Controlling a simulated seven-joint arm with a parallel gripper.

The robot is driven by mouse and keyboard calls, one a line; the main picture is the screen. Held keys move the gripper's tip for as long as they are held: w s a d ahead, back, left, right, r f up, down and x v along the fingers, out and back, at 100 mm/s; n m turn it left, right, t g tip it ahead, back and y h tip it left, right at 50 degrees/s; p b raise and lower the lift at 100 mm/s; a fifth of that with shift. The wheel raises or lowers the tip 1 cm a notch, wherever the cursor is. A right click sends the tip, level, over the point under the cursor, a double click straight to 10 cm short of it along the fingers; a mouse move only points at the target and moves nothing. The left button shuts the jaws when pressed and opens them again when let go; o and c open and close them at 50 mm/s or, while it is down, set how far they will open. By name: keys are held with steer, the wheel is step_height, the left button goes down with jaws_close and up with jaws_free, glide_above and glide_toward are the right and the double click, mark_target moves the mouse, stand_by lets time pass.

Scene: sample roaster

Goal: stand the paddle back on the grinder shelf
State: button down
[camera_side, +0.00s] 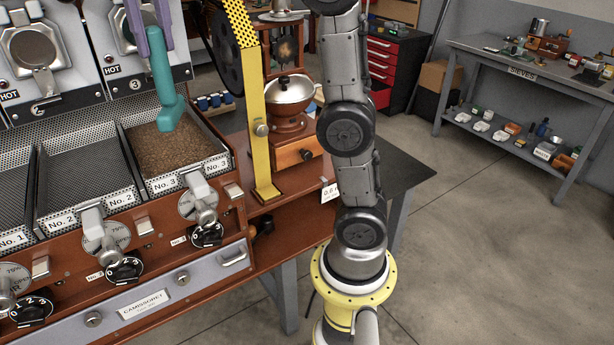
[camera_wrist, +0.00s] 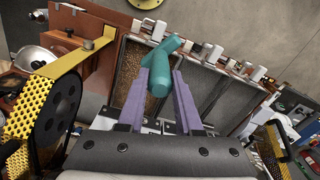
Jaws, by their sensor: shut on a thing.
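The teal paddle (camera_side: 162,80) is held upright between the purple fingers of my gripper (camera_side: 153,42). Its lower end shows over the brown beans in the No. 3 tray (camera_side: 226,160); I cannot tell whether it touches them. In the wrist view the paddle (camera_wrist: 160,82) sits between both fingers of my gripper (camera_wrist: 161,76), its bent end pointing away. The grinder also shows at the upper left of the wrist view (camera_wrist: 66,42).
A yellow upright (camera_side: 256,130) with a perforated guard and black wheel stands between the No. 3 tray and the grinder. The No. 2 tray (camera_side: 83,180) looks empty. Knobs and levers line the roaster's front.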

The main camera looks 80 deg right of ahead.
steer(key=s+d+m, duration=0.6)
steer(key=s+d, duration=0.4)
steer(key=d, duration=0.3)
steer(key=s+d+m, duration=0.4)
steer(key=s+m, duration=0.2)
steer(key=s, duration=0.7)
step_height(320, 180, down, 17)
steer(key=w+d+f, duration=0.3)
steer(key=d+f, duration=0.3)
steer(key=f, duration=0.1)
steer(key=w+d+f, duration=0.3)
steer(key=d+f, duration=0.3)
steer(key=shift+w+f, duration=0.25)
steer(key=shift+f, duration=0.25)
